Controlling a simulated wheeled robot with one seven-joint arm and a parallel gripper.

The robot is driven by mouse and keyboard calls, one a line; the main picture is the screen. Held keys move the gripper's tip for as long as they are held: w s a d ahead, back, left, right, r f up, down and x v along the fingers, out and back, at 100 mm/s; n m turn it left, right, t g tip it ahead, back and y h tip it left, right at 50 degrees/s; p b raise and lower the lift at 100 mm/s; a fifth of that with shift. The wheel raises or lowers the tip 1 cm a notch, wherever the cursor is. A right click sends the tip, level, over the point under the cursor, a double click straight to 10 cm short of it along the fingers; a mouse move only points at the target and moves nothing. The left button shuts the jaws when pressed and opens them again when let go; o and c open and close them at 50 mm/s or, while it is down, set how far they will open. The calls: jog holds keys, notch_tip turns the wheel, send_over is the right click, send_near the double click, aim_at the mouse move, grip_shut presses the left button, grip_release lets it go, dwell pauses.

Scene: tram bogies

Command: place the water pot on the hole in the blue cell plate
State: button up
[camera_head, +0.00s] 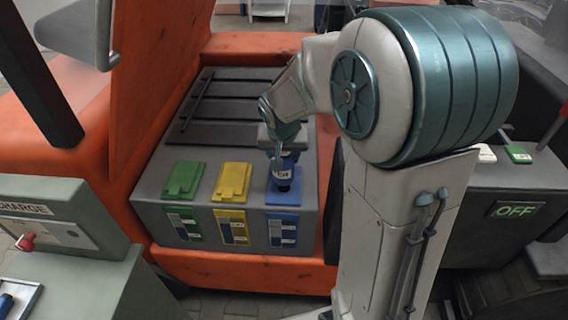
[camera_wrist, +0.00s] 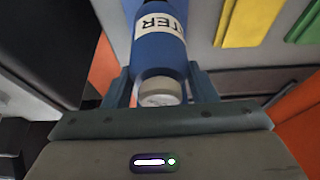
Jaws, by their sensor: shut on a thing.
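The water pot (camera_head: 283,172) is a blue bottle with a white label. It hangs upright over the blue cell plate (camera_head: 283,199) at the right end of the row of plates. In the wrist view the pot (camera_wrist: 160,48) shows its label letters and a pale round end between my fingers. My gripper (camera_head: 281,150) is shut on the pot; its fingers (camera_wrist: 160,88) stand on both sides of it. The hole in the blue plate is hidden behind the pot. I cannot tell whether the pot touches the plate.
A yellow plate (camera_head: 232,181) and a green plate (camera_head: 185,180) lie to the left on the same grey box (camera_head: 150,205). Level gauges show on its front. An orange panel (camera_head: 150,90) rises at the left. A charge box (camera_head: 60,225) stands at the front left.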

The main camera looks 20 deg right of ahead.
aim_at(286, 176)
jog(key=shift+f, duration=1.8)
jog(key=shift+f, duration=0.1)
jog(key=shift+f+b, duration=0.1)
jog(key=shift+b, duration=0.35)
jog(key=o, duration=1)
jog(key=shift+o, duration=0.2)
